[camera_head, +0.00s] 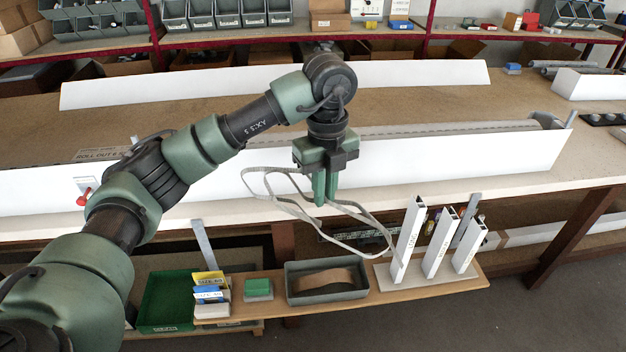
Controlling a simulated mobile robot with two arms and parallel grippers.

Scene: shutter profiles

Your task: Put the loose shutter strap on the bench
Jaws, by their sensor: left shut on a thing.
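The loose shutter strap (345,229) is a long grey band in loops. My left gripper (325,203) points down and is shut on the strap, in front of the long white shutter profile (440,165). Loops spread to the left and right of the fingers, and one end trails down right towards the upright white profile pieces (408,240). I cannot tell whether that end touches them. The bench (560,185) is a brown top with a pale front edge, behind and below the gripper. My right gripper is not in view.
Another long white profile (270,84) lies farther back on the bench. Bare bench top shows between the profiles.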

